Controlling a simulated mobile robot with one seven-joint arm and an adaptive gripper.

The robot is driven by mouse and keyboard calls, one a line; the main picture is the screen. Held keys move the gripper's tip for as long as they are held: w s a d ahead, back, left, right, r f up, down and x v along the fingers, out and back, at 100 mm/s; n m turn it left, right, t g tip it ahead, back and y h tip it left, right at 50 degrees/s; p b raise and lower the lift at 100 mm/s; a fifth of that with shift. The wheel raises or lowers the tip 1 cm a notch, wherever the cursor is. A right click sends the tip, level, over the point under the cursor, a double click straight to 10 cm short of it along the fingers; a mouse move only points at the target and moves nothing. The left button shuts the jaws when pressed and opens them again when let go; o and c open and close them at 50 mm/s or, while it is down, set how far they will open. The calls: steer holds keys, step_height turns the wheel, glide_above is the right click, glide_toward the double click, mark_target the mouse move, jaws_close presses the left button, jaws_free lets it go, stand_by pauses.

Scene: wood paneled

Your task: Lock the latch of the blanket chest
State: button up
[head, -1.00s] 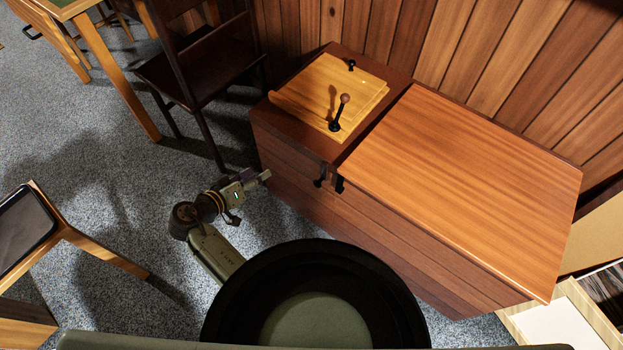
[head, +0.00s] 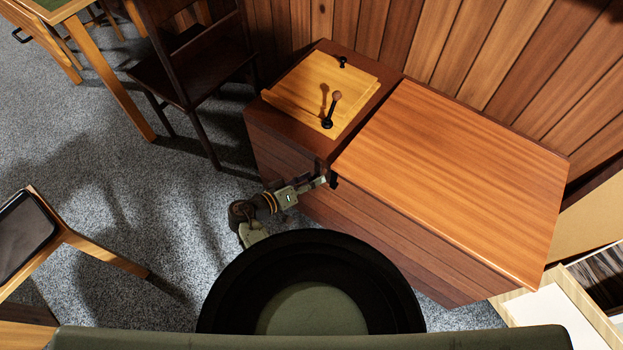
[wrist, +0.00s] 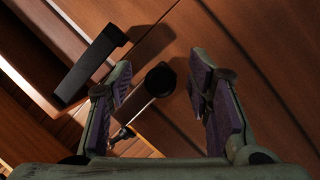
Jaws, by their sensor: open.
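The blanket chest (head: 440,170) is reddish-brown wood with a wide flat lid, against the paneled wall. My gripper (head: 322,180) is at its front face, near the seam between the lid and the left section. In the wrist view my gripper (wrist: 160,72) is open, with purple-padded fingers. A round black knob on a thin metal stem (wrist: 160,80) shows between the fingertips; contact cannot be told. A black bar-shaped latch piece (wrist: 92,62) lies just left of the left finger. In the head view the gripper mostly hides the latch hardware; a dark bit (head: 334,182) shows beside it.
A dark chair (head: 190,70) stands left of the chest. An open box (head: 575,300) is at the right.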

steer(key=shift+w+d, duration=0.1)
steer(key=shift+d, duration=0.05)
steer(key=shift+c, duration=0.2)
jaws_close()
stand_by(0.4)
